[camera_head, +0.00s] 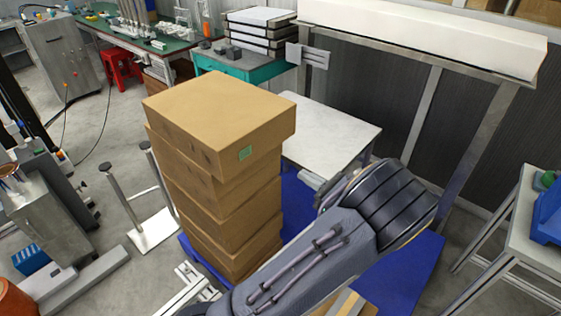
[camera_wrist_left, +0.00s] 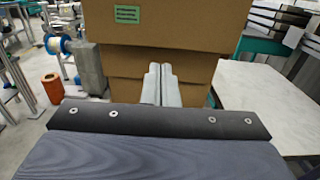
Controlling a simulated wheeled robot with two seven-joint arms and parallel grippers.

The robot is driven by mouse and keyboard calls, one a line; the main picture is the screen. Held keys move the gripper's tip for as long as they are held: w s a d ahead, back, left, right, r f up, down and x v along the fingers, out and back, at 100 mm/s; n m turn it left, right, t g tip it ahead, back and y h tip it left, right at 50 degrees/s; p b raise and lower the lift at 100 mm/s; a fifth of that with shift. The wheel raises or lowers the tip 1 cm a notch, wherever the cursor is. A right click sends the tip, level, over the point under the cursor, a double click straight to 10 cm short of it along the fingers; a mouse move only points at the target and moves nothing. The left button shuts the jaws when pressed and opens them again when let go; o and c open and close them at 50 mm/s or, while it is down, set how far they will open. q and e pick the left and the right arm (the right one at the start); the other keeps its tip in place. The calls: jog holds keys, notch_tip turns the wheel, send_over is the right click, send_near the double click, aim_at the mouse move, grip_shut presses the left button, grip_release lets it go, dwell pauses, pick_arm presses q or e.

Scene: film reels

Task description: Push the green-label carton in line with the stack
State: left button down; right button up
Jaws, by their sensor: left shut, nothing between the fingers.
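The green-label carton (camera_head: 215,105) is the top box of a brown stack (camera_head: 230,225). It sits slightly skewed and juts past the boxes below on the right. Its green label is on the side facing my left arm. My left gripper (camera_head: 311,181) is to the right of the stack, partly hidden behind my own wrist. In the left wrist view, the labelled carton (camera_wrist_left: 185,25) fills the top, and my shut, empty fingers (camera_wrist_left: 161,70) point at the stack just below its lower edge. Contact cannot be told. My right gripper is out of view.
The stack stands on a blue pallet (camera_head: 410,275). A white-topped table (camera_head: 330,130) stands close behind it. A metal post stand (camera_head: 150,230) is to the left, and another table (camera_head: 540,235) is at the far right. Grey floor shows on the left.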

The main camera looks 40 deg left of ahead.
aim_at(261, 151)
pick_arm(q)
jog(key=a+p, duration=0.1)
jog(key=a, duration=0.3)
jog(key=a+p, duration=0.1)
jog(key=a, duration=0.4)
jog(key=w+a, duration=0.1)
jog(key=a, duration=0.3)
jog(key=shift+a+p, duration=0.25)
jog(key=shift+p, duration=0.15)
jog(key=shift+a, duration=0.1)
jog(key=shift+a, duration=0.1)
jog(key=a, duration=0.6)
jog(key=shift+w+a+b, duration=0.1)
jog(key=shift+w+b, duration=0.15)
jog(key=shift+b, duration=0.05)
